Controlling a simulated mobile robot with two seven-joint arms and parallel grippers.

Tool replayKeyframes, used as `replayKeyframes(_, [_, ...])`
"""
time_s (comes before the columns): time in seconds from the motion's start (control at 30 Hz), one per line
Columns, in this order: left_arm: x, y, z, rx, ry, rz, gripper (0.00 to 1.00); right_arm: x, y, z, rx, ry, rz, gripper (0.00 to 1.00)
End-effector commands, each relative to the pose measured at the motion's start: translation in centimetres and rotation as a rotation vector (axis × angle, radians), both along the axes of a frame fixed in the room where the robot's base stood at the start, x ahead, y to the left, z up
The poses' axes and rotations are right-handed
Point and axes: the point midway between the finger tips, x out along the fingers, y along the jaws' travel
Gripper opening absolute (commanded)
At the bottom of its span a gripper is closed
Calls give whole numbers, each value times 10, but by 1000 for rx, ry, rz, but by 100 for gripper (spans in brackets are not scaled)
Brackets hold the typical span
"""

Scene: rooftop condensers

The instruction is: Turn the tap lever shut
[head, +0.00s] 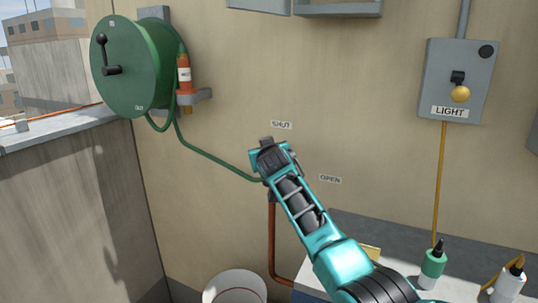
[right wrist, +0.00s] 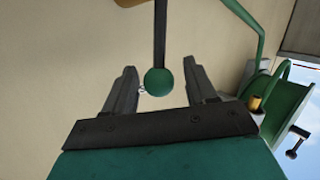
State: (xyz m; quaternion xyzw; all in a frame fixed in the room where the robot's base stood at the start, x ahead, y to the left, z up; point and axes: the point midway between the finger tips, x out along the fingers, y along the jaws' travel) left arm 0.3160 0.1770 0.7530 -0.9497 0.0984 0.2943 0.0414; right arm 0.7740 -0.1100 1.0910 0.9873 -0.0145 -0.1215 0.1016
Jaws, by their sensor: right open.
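The tap lever shows in the right wrist view as a dark stem (right wrist: 160,35) ending in a green ball knob (right wrist: 158,82). My right gripper (right wrist: 160,66) is open, with one finger on each side of the knob and visible gaps to both. In the head view my right gripper (head: 268,148) is at the wall and hides the tap and lever. A SHUT label (head: 281,125) is just above it, and an OPEN label (head: 330,179) is to its lower right. My left gripper is not in view.
A green hose (head: 215,159) runs from the hose reel (head: 125,65) to the tap area. A copper pipe (head: 272,240) drops below it. A white bucket (head: 235,285) stands underneath. A LIGHT switch box (head: 458,60) and bottles (head: 433,265) are at right.

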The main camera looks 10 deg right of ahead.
Motion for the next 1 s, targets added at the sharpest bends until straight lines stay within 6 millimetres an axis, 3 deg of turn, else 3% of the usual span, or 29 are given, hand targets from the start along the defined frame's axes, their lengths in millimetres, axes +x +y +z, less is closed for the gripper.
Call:
replayKeyframes(0.27, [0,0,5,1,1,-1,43,-21,2,5,1,0,1,56])
replayKeyframes(1.0, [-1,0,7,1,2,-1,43,-113,7,28,0,-1,1,56])
